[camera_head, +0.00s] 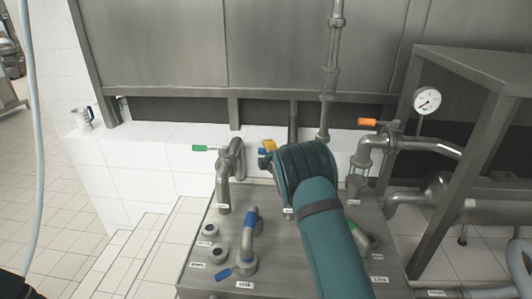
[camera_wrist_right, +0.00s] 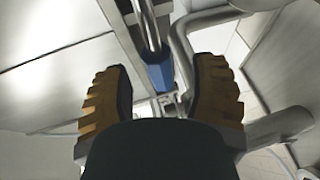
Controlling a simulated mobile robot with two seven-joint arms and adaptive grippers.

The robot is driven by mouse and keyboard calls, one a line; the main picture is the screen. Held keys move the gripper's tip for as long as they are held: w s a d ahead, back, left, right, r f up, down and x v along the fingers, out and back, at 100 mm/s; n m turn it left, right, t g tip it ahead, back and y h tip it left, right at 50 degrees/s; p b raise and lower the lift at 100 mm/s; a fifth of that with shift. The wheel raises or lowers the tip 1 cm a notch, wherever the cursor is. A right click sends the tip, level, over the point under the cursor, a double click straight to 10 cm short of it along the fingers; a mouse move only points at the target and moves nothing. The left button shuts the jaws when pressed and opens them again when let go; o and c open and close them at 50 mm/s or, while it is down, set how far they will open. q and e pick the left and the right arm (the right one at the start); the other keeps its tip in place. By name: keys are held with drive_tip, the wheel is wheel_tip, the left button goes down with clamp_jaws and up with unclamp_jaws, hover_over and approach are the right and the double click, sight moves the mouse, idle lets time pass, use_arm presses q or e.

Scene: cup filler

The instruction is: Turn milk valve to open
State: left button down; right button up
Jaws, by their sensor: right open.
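My right gripper (camera_head: 268,150) reaches up from the lower right in the head view. Its arm and body hide most of it and much of the middle pipework. In the right wrist view its two ridged, yellow-brown fingers (camera_wrist_right: 163,78) stand apart. A blue valve handle (camera_wrist_right: 158,72) on a metal pipe shows in the gap between them, beyond the palm. I cannot tell whether a finger touches it. A bit of blue (camera_head: 262,152) shows beside the yellow finger in the head view. The labels are too small to read, so I cannot tell which valve is the milk valve.
A green-handled valve (camera_head: 200,148) is left of the gripper. An orange-handled valve (camera_head: 368,122) and a gauge (camera_head: 427,100) are to the right. A blue-handled pipe (camera_head: 250,222) rises from the steel counter (camera_head: 200,275).

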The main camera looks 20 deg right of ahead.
drive_tip(key=shift+w+d+f, duration=0.15)
drive_tip(key=shift+w+f, duration=0.05)
drive_tip(key=shift+w, duration=0.85)
clamp_jaws()
